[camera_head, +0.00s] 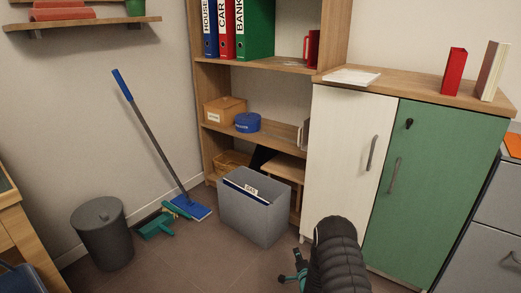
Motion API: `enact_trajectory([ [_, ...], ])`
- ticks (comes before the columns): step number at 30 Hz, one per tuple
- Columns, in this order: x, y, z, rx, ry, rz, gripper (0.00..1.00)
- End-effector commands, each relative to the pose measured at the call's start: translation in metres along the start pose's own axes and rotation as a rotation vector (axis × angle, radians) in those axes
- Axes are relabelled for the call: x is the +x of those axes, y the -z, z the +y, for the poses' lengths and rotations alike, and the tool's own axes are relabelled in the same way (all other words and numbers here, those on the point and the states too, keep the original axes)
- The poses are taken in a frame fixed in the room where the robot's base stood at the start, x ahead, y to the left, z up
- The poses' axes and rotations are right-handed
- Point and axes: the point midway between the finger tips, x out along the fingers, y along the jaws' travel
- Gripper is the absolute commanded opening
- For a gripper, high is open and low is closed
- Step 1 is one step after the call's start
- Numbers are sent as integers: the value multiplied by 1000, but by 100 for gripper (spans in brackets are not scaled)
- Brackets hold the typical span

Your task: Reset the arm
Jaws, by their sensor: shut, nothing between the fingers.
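My arm's dark ribbed section (340,258) rises from the bottom edge, right of centre. Beside it on the left is a small teal-and-black part, my gripper (293,270), low in the picture and partly cut off or hidden by the arm. It is shut, and I see nothing held in it. It shows in front of the floor, between the grey bin and the white cabinet door.
A grey square bin (255,215) stands before the wooden shelf (265,145). The white-and-green cabinet (420,185) is close behind my arm. A round dark bin (103,240), a blue mop (150,140) and a teal brush (157,226) are left. Floor (195,265) between is bare.

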Motion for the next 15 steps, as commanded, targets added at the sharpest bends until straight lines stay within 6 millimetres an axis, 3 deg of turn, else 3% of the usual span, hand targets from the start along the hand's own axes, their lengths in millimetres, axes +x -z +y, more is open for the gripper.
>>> enact_trajectory([
  [1, 6, 8, -24, -31, -11, 2, 0],
  [7, 14, 32, -98, -168, -100, -2, 0],
  [15, -1, 58, -194, -341, -219, -23, 0],
])
